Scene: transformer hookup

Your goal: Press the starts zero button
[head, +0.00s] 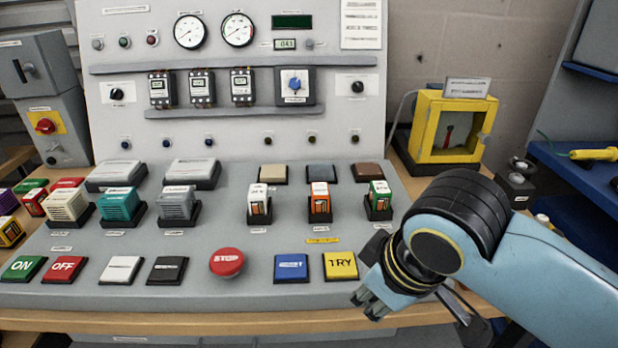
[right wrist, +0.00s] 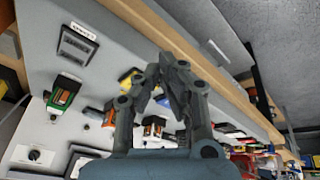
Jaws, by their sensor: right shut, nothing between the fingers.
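A row of push buttons runs along the front of the sloped grey console (head: 195,290). It holds a green ON button (head: 23,268), a red OFF button (head: 64,268), a white button (head: 121,269), a black button (head: 167,269), a round red STOP button (head: 227,261), a blue button (head: 291,267) and a yellow TRY button (head: 341,265). The blue button's print is too small to read, so I cannot tell which one is starts zero. My right gripper (head: 371,304) is shut and empty, just right of and in front of the TRY button. It also shows in the right wrist view (right wrist: 164,72). My left gripper is not in view.
Upright block-shaped parts, such as a teal one (head: 120,204) and an orange-white one (head: 319,203), stand behind the buttons. A yellow box (head: 412,132) stands at the right on the wooden bench. Gauges and switches fill the upright panel (head: 222,118).

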